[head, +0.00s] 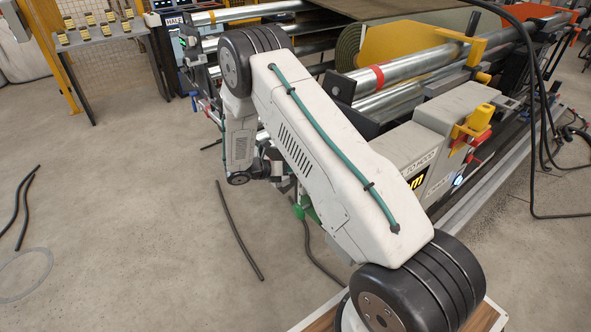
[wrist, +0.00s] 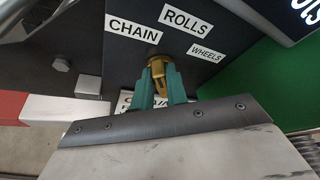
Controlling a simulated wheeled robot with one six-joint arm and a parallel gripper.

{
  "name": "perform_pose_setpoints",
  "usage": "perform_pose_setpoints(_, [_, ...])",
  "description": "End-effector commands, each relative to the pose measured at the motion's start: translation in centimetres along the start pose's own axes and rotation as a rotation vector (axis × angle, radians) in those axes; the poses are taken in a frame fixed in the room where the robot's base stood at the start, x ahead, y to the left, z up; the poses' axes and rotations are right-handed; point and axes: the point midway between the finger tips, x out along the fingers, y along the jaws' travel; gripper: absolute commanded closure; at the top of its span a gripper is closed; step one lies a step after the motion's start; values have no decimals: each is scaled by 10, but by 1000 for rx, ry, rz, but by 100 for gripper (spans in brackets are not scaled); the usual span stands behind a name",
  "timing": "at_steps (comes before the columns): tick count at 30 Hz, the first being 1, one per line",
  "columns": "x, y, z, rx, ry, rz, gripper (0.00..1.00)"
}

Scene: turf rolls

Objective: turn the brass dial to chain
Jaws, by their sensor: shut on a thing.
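The brass dial (wrist: 154,64) is on a dark panel (wrist: 120,62) in the wrist view. White labels around it read CHAIN (wrist: 132,30), ROLLS (wrist: 185,19) and WHEELS (wrist: 207,49). Another label below is mostly hidden behind the fingers. My gripper (wrist: 160,80) has green fingers shut on the brass dial, one on each side. I cannot tell which label the dial points to. In the head view my arm covers the dial.
In the wrist view a green surface (wrist: 258,80) lies right of the panel, and a red and white bar (wrist: 55,108) lies left. In the head view the roller machine (head: 410,75) stands at upper right. Black hoses (head: 238,232) lie on the open concrete floor.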

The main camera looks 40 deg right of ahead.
Motion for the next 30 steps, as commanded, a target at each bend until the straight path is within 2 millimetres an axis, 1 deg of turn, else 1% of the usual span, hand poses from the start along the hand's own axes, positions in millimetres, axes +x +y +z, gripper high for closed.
perform_pose_setpoints(6, [1,3,0,-101,0,-42,100])
perform_pose_setpoints(10, [1,3,0,-137,0,-57,100])
perform_pose_setpoints(26, [1,4,0,-163,0,-68,100])
perform_pose_setpoints(27, [1,4,0,-163,0,-68,83])
perform_pose_setpoints(29, [1,4,0,-163,0,-67,66])
perform_pose_setpoints(30, [1,4,0,-163,0,-67,64])
